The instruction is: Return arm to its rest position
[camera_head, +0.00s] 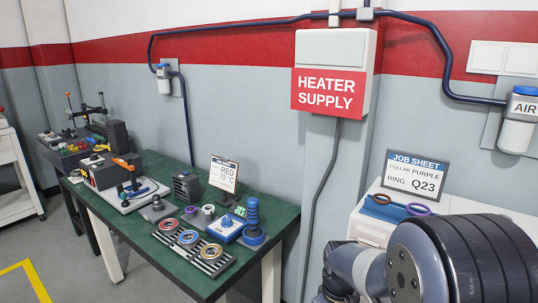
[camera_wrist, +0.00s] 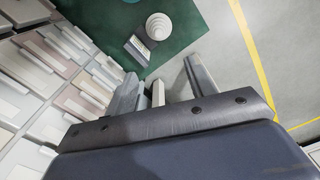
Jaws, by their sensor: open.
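My gripper (camera_wrist: 162,68) shows in the wrist view with its two grey fingers spread apart. I see nothing held between them. A narrow pale post (camera_wrist: 158,93) shows in the gap and looks to be beyond the fingers. My arm's dark, thick links fill the lower right of the head view, in front of the white cabinet (camera_head: 368,231). The gripper itself is not visible in the head view.
The green bench (camera_head: 150,236) at left holds rings, a blue post and a job sheet. Pale drawers (camera_wrist: 60,55) lie left in the wrist view; open floor (camera_wrist: 285,60) lies right.

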